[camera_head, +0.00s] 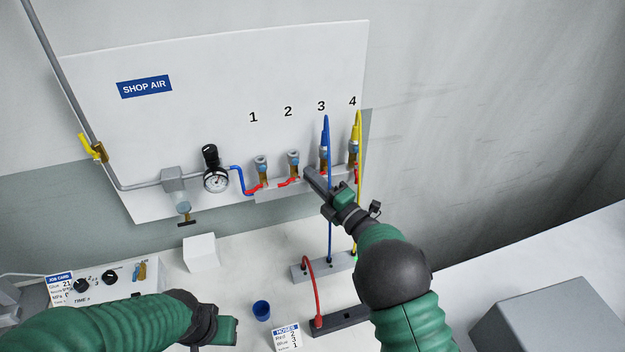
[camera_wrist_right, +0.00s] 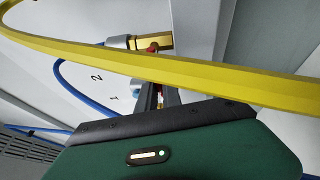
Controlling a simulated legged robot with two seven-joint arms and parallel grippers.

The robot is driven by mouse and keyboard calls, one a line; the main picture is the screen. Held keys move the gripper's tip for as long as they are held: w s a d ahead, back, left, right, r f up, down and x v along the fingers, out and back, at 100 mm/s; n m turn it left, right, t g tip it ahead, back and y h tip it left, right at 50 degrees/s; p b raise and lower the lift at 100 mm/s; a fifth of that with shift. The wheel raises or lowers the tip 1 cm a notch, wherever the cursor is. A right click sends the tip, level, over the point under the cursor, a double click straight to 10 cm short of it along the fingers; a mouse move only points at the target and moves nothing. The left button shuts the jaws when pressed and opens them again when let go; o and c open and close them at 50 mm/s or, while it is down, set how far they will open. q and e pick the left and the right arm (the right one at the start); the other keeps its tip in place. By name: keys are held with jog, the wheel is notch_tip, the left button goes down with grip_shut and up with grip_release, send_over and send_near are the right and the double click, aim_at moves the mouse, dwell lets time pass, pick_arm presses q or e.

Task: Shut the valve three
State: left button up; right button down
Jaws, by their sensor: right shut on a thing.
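Valve three (camera_head: 323,153) is a brass valve under the number 3 on the white panel, with a blue hose (camera_head: 328,200) plugged into it. My right gripper (camera_head: 309,176) is at the foot of valve three, and its fingers cover the lever in the head view. In the right wrist view the gripper (camera_wrist_right: 160,92) is shut, with a bit of red lever between its dark fingertips. I take this to be valve three's lever; its exact angle is hidden. My left gripper (camera_head: 229,330) is low in the head view, far from the valves; its jaws are unclear.
Valve one (camera_head: 261,165) and valve two (camera_head: 293,160) stand left, their red levers slanting sideways. Valve four (camera_head: 353,148) is close on the right. Its yellow hose (camera_wrist_right: 200,75) crosses the right wrist view in front of the fingers. A blue cup (camera_head: 261,310) stands on the bench.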

jog(key=shift+f, duration=0.15)
pick_arm(q)
jog(key=shift+f, duration=0.4)
pick_arm(e)
jog(key=c, duration=1.8)
grip_release()
pick_arm(q)
jog(key=shift+f+b, duration=0.6)
pick_arm(e)
jog(key=v, duration=1.6)
jog(key=shift+s+d, duration=0.2)
jog(key=shift+s, duration=0.15)
jog(key=shift+f, duration=0.1)
